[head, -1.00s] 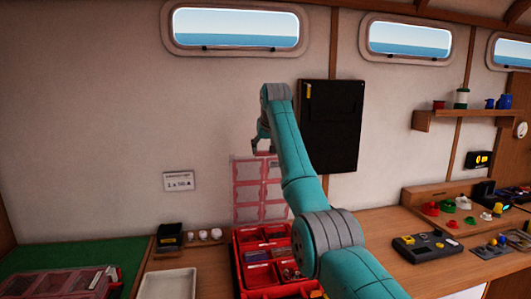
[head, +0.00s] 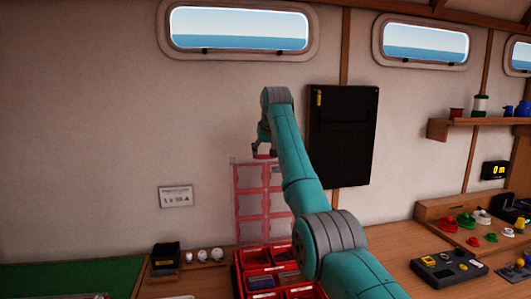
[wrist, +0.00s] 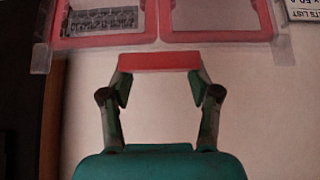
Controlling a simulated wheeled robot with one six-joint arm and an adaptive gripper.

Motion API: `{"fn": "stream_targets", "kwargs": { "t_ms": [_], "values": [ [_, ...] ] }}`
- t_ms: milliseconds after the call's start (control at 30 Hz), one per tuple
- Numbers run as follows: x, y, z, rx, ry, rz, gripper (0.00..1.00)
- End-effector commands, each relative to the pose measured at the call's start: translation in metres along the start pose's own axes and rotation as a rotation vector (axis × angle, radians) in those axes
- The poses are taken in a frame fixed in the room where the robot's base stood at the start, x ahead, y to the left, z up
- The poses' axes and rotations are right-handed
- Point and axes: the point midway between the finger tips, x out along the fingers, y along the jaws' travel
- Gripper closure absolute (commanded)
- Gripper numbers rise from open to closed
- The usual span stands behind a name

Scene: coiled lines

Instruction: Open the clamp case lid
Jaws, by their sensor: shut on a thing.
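The red clamp case (head: 240,272) stands on the bench at the bottom of the head view, its compartments exposed. Its clear lid with red frames (head: 249,205) stands about upright against the wall behind the case. My gripper (head: 264,153) is at the lid's top edge. In the wrist view, my gripper (wrist: 160,72) is shut on a red bar at the lid's edge (wrist: 160,61). The lid's red-framed panels (wrist: 105,40) show just beyond the bar. My arm hides the right part of the case and lid.
A black wall board (head: 342,135) hangs right of my arm. A black box (head: 165,258) and small white items (head: 203,255) stand left of the case. A grey device (head: 449,265) lies to the right. A shelf (head: 480,128) juts out at the far right.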

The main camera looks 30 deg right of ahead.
Motion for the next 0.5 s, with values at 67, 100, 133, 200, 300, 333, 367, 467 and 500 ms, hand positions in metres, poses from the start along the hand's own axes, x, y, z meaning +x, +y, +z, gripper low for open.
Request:
{"fn": "stream_targets", "kwargs": {
  "t_ms": [67,100,133,200,300,333,367,467,500],
  "values": [
    [0.0030,0.0006,0.0021,0.000,-0.005,0.001,1.00],
    [0.0030,0.0006,0.0021,0.000,-0.006,0.001,0.33],
    [0.0029,0.0006,0.0021,0.000,-0.005,0.001,0.26],
    [0.0024,0.0006,0.0018,0.000,-0.005,0.001,0.12],
    [0.0016,0.0005,0.0012,0.000,-0.003,0.001,0.12],
    [0.0015,0.0005,0.0012,0.000,-0.003,0.001,0.12],
    [0.0014,0.0004,0.0011,0.000,-0.003,0.001,0.12],
    [0.0010,0.0004,0.0008,0.000,-0.002,0.000,0.12],
    [0.0006,0.0003,0.0007,0.000,-0.002,0.000,0.12]
  ]
}}
